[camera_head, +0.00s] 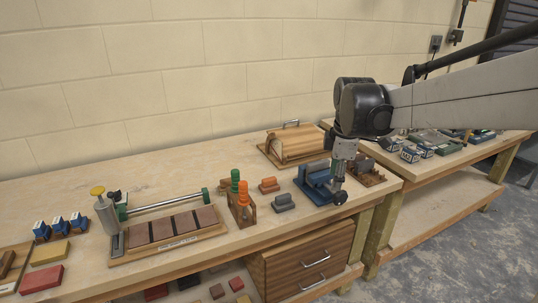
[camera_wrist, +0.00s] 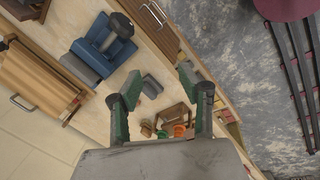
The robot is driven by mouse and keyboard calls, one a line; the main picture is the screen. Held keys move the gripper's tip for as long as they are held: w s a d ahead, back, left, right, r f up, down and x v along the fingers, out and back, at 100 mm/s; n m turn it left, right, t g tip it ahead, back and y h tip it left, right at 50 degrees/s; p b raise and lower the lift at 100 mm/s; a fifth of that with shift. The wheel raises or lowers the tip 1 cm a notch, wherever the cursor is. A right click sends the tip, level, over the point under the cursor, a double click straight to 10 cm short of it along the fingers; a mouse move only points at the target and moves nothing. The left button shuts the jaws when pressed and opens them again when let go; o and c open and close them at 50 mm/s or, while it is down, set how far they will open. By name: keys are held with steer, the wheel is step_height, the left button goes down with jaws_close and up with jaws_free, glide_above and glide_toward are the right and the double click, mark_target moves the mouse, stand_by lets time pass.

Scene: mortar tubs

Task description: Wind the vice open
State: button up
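The fingers appear above the bench, to the side of the vice and apart from the handle.
A grey block (camera_head: 284,203) and an orange block (camera_head: 269,185) lie left of the vice. A wooden rack (camera_head: 241,209) holds green and orange pieces. A drawer unit (camera_head: 306,262) is below the bench's front edge.

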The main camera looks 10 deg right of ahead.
mark_target(342, 196)
steer(key=w+d+f+n+g+p, duration=0.1)
steer(key=w+d+n+g+p, duration=0.1)
steer(key=w+d+n+p, duration=0.45)
steer(key=f, duration=0.4)
steer(key=w+d+f+b, duration=0.1)
steer(key=f, duration=0.4)
steer(key=w+f+b, duration=0.1)
steer(key=f, duration=0.4)
steer(key=shift+d, duration=0.4)
steer(key=shift+c, duration=0.4)
jaws_close()
